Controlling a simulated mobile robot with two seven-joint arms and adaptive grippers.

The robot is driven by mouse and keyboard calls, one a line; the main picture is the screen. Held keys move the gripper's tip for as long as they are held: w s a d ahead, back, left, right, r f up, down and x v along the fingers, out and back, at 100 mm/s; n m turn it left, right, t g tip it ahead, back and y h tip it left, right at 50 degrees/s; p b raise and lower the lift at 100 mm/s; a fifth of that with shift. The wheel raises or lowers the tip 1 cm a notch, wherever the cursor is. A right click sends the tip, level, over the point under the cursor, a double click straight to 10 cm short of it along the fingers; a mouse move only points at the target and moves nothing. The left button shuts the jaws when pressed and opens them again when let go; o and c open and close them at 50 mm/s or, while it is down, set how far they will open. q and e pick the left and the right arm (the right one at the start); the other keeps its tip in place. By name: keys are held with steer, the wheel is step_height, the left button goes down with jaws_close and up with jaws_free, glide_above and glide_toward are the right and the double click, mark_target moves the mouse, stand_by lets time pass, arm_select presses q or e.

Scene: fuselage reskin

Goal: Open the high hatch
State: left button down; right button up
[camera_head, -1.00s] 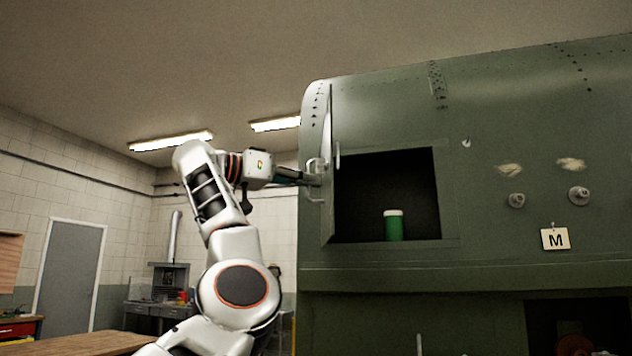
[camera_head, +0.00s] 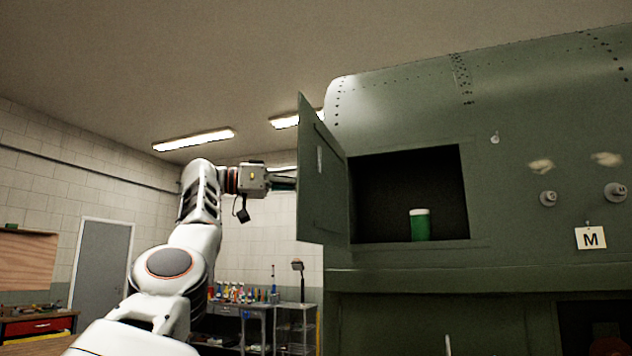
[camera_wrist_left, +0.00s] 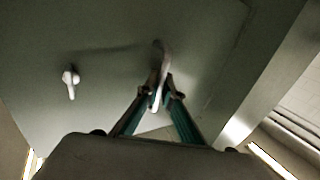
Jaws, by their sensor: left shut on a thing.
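The high hatch (camera_head: 322,180) is a green door hinged at the left side of a dark square opening (camera_head: 385,195) in the green fuselage. It stands swung well out to the left, with the opening uncovered. My left gripper (camera_wrist_left: 160,98) is shut on the hatch handle (camera_wrist_left: 162,62), a pale bar on the door's outer face. In the head view the gripper's fingers are partly hidden behind the door. A small pale latch (camera_wrist_left: 70,82) sits on the same face. My right gripper is not in view.
A green can with a white lid (camera_head: 420,225) stands inside the opening. Knobs (camera_head: 614,193) and an M tag (camera_head: 590,238) are on the fuselage to the right. A workbench with bottles (camera_head: 240,300) stands at the back.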

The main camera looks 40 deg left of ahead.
arm_select(q)
steer(key=shift+s+a+p, duration=0.2)
steer(key=shift+a+p, duration=0.55)
steer(key=shift+a, duration=0.55)
steer(key=c, duration=2.2)
jaws_free()
steer(key=shift+c, duration=0.2)
steer(key=v, duration=0.7)
steer(key=shift+s+a, duration=0.2)
